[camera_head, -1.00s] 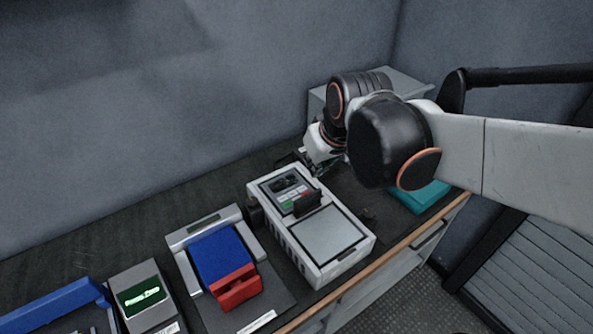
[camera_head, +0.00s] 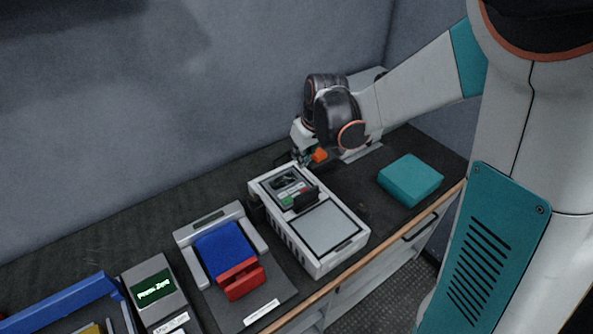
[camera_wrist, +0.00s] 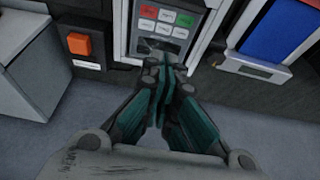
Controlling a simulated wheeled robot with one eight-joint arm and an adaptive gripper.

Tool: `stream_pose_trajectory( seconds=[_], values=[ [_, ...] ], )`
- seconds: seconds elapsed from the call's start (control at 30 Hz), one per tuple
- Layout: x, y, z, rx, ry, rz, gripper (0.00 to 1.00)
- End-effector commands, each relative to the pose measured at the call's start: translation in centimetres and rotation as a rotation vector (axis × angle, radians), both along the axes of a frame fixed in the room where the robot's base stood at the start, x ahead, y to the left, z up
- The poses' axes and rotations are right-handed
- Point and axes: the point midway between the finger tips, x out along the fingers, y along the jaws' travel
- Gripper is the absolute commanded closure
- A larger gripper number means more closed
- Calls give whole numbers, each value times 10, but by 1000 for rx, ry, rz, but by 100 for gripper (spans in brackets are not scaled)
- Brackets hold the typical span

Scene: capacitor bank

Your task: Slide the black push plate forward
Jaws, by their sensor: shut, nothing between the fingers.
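A small black plate (camera_head: 306,199) stands on the light grey device (camera_head: 318,262), between its keypad and a flat silver panel; I take it to be the push plate. My gripper (camera_head: 302,158) is at the far end of this device, beyond the keypad and apart from the black plate. In the wrist view my gripper (camera_wrist: 166,68) has its teal-sided fingers closed together with nothing between them, over the device's display end. The keypad (camera_wrist: 165,20) shows just past the fingertips. The black plate is not clearly seen in the wrist view.
An orange button (camera_head: 319,155) on a dark base is beside my gripper; it also shows in the wrist view (camera_wrist: 78,44). A teal block (camera_head: 410,178) lies to the right. A blue and red unit (camera_head: 224,248) stands left of the device. The wall is behind.

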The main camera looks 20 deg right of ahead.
Motion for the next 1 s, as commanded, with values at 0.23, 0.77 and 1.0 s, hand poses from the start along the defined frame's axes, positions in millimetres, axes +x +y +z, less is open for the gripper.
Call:
stream_pose_trajectory(
  seconds=[0.23, 0.77, 1.0],
  values=[
    [0, 0, -1, 0, 1, 1, 100],
    [18, 6, -54, 1, 0, 1, 100],
    [30, 10, -89, 1, 0, 0, 100]
  ],
)
